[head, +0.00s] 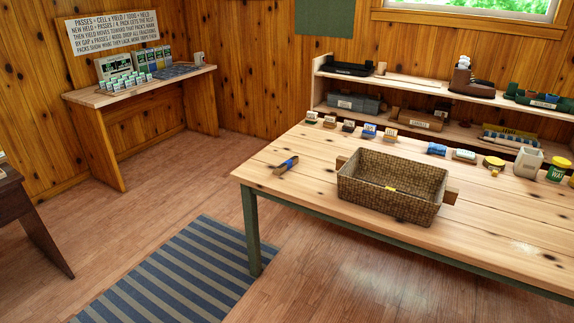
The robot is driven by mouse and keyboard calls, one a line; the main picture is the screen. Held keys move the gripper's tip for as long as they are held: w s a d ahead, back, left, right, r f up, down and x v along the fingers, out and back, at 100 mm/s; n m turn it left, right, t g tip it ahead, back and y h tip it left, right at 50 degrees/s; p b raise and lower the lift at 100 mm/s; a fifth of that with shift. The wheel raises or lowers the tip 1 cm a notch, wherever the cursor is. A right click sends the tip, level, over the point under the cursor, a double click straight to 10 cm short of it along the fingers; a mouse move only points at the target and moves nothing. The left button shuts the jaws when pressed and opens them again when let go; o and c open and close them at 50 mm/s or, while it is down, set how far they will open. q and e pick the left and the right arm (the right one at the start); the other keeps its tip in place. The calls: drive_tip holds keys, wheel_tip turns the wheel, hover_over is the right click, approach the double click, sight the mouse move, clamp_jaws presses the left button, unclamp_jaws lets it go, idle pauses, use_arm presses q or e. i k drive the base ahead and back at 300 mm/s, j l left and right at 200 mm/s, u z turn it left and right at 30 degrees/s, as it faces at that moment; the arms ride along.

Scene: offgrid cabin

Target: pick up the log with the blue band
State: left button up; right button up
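I cannot make out a log with a blue band for certain in the head view. A small dark and tan item with a blue part (287,165) lies on the wooden table, left of the wicker basket (385,208). It is too small to tell what it is. Neither of my grippers shows in this view.
The long table (300,198) carries several small labelled items along its back edge, and jars (527,162) at the right. A shelf unit (397,84) stands behind. A side desk (150,85) holds small boxes. A striped rug (180,275) and open floor lie left of the table.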

sight(287, 165)
drive_tip(key=i+j+z, duration=0.45)
drive_tip(key=i+j, duration=0.3)
drive_tip(key=i, duration=0.25)
drive_tip(key=i+j+z, duration=0.5)
drive_tip(key=i+j, duration=0.35)
drive_tip(key=j, duration=0.25)
